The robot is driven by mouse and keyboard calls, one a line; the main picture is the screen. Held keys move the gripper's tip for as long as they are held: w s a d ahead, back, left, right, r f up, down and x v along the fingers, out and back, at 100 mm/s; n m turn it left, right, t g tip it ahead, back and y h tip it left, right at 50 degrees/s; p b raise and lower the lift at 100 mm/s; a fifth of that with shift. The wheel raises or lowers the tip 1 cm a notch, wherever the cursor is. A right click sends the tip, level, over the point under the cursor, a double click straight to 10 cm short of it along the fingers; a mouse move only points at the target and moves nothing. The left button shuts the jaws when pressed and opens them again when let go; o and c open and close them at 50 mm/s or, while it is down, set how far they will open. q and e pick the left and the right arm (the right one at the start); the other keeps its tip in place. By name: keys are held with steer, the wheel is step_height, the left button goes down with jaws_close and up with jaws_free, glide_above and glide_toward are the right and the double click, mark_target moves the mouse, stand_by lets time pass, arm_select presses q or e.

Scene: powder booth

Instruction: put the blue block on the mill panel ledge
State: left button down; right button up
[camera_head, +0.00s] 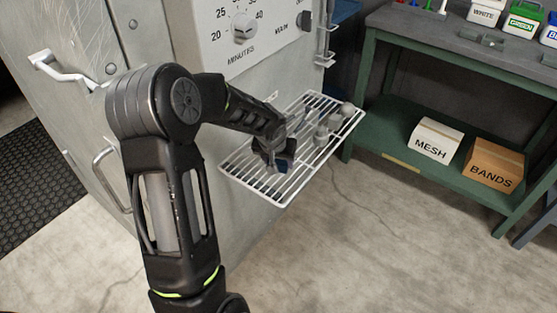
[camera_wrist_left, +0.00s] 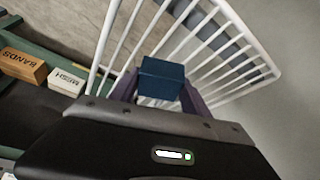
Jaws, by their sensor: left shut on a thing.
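The mill panel ledge is a white wire rack (camera_head: 278,200) on the side of the grey machine. It also shows in the left wrist view (camera_wrist_left: 232,28). My left gripper (camera_head: 284,160) is over the left part of the rack. It is shut on the blue block (camera_wrist_left: 161,78), which sits between the fingers in the left wrist view. In the head view the block (camera_head: 285,166) is mostly hidden by the gripper. I cannot tell whether the block touches the wires. My right gripper is not in view.
Several grey objects (camera_head: 321,134) stand on the rack's right part, close to my gripper. The panel (camera_head: 245,30) with a timer dial rises behind. A green bench (camera_head: 400,165) with MESH (camera_head: 433,140) and BANDS (camera_head: 494,165) boxes stands right. The rack's near-left part is clear.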

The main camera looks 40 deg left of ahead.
arm_select(q)
steer(key=c, duration=0.5)
jaws_free()
steer(key=shift+r+p, duration=0.2)
steer(key=shift+p, duration=0.15)
steer(key=v, duration=1.2)
steer(key=shift+p, duration=0.3)
steer(key=shift+f, duration=0.1)
